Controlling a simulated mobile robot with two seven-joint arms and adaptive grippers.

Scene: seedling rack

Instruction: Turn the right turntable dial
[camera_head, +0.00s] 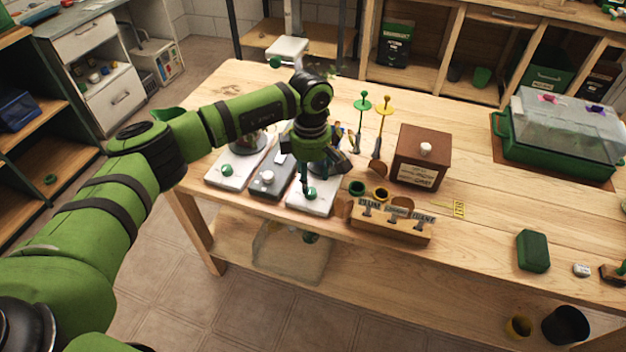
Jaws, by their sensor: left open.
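The right turntable (322,204) is a white base with a green dial (310,192) on its front part. My left gripper (318,170) is open and hangs down over this turntable, with its fingers just above or beside the dial. I cannot tell whether they touch it. The gripper hides much of the turntable's back part. The left turntable (218,180) is a similar white base with its own green dial (227,170). My right gripper is not in view.
A grey box with a white knob (267,176) stands between the turntables. To the right are small green and yellow pots, a wooden label holder (390,228), a brown box (422,158) and a green propagator with clear lid (560,125). The table (475,215) has free room at centre right.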

